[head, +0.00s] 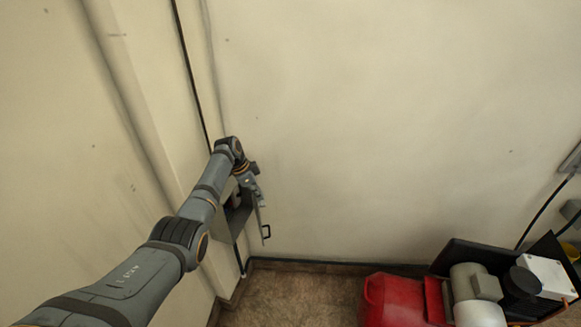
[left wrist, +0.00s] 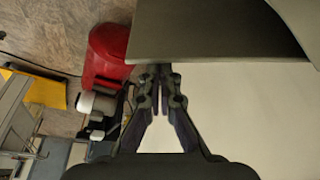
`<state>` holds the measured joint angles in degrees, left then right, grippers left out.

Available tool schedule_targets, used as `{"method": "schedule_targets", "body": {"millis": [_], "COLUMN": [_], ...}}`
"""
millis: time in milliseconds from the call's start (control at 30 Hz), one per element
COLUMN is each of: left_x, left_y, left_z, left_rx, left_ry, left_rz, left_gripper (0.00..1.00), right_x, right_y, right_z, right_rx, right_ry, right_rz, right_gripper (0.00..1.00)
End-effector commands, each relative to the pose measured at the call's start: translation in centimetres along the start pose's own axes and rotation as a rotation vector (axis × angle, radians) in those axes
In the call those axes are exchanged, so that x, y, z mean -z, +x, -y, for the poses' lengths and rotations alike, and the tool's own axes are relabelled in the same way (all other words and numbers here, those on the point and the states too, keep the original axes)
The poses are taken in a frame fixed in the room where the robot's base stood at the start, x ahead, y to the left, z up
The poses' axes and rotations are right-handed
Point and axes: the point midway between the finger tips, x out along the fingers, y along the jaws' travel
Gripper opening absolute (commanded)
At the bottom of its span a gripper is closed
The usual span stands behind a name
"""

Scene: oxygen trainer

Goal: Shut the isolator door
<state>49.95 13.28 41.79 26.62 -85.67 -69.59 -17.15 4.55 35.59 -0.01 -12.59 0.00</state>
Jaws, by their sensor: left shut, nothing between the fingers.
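The grey isolator box (head: 236,219) is fixed to the wall near the corner, partly hidden behind my left arm. Its door (head: 261,216) seems to stand open, seen nearly edge-on, with a dark handle (head: 266,232) on its right side. My left gripper (head: 258,190) is at the upper part of the door. In the left wrist view, my left gripper (left wrist: 160,72) is shut and empty. Its tips are at the lower edge of a grey panel (left wrist: 210,35), which seems to be part of the isolator; I cannot tell whether they touch it. My right gripper is not in view.
A red tank (head: 392,300) and a machine with a grey motor (head: 470,283) stand on the floor at the lower right. The brown floor (head: 300,297) between the isolator and the tank is clear. A cable (head: 190,80) runs down the wall to the isolator.

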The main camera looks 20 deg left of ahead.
Motion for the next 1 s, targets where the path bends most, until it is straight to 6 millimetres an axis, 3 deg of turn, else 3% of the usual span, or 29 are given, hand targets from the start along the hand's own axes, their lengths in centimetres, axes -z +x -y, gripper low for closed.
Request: {"method": "schedule_targets", "body": {"millis": [233,500,1000], "left_x": [-3.6,-6.3,-7.7], "left_y": [-1.1,-2.1,-2.7], "left_z": [0.2,0.9,1.4], "left_rx": [-0.066,-0.064,-0.064], "left_ry": [0.190,0.186,0.185], "left_rz": [0.000,0.001,0.001], "left_gripper": [0.00,0.00,0.00], "right_x": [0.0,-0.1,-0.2], "right_y": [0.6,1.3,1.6], "right_z": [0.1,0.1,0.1], "right_rx": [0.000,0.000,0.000], "right_ry": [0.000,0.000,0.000], "right_rz": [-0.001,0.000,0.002], "right_gripper": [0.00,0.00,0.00]}}
